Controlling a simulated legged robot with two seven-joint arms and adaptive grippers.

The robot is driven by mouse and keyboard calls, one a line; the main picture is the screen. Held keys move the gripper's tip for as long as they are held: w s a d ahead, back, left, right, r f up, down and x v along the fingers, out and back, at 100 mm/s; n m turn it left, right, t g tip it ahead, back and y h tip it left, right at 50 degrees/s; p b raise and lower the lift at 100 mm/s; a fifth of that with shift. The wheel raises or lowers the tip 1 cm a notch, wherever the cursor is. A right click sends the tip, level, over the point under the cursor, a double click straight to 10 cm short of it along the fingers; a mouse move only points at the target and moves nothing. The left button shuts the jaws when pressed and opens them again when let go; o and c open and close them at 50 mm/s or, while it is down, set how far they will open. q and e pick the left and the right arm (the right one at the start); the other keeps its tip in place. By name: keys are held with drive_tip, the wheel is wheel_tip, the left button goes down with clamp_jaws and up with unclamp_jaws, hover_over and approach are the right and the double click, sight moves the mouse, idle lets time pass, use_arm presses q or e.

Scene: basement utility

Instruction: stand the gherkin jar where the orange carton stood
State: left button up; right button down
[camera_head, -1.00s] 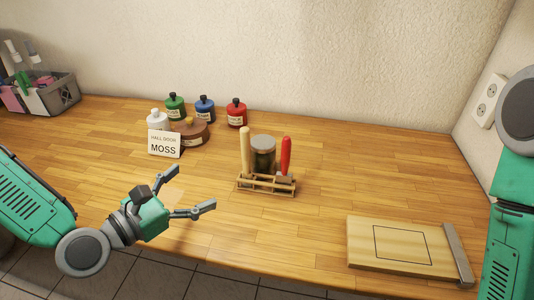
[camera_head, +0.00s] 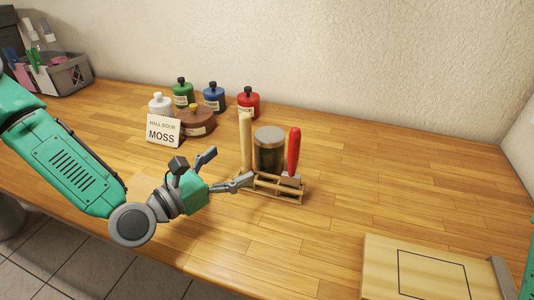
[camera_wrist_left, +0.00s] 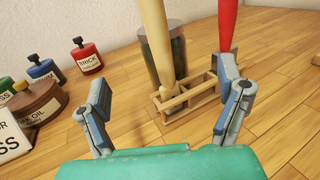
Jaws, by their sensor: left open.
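The gherkin jar (camera_head: 269,150), dark greenish glass with a grey lid, stands upright on the wooden worktop behind a small wooden rack (camera_head: 270,190). It also shows in the left wrist view (camera_wrist_left: 178,58), partly hidden by the rack's tools. My left gripper (camera_head: 228,167) is open and empty, left of the rack, with one finger close to its left end; I cannot tell whether they touch. In the left wrist view its fingers (camera_wrist_left: 168,85) spread toward the rack and jar. No orange carton is in view. My right gripper is out of view.
The rack holds a pale-handled tool (camera_head: 246,142) and a red-handled tool (camera_head: 293,152). A MOSS card (camera_head: 163,131), a brown tin (camera_head: 197,123) and several bottles stand at the back left. A board (camera_head: 420,270) lies front right. The worktop right of the rack is clear.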

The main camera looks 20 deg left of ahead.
sight(257, 146)
use_arm(q)
drive_tip(key=x, duration=0.3)
drive_tip(key=d+x, duration=0.1)
drive_tip(key=x, duration=0.2)
drive_tip(key=shift+s+r, duration=0.15)
drive_tip(key=shift+s, duration=0.15)
drive_tip(key=w, duration=0.2)
drive_tip(key=w+p, duration=0.1)
drive_tip(key=w, duration=0.1)
drive_tip(key=shift+w+d+p, duration=0.2)
drive_tip(key=shift+d+p, duration=0.05)
drive_tip(key=shift+p, duration=0.05)
drive_tip(key=shift+w+d, duration=0.15)
drive_tip(key=shift+d, duration=0.5)
drive_tip(key=c, duration=1.7)
drive_tip(key=shift+a, duration=0.35)
drive_tip(key=shift+c, duration=0.2)
drive_tip(key=shift+r, duration=0.1)
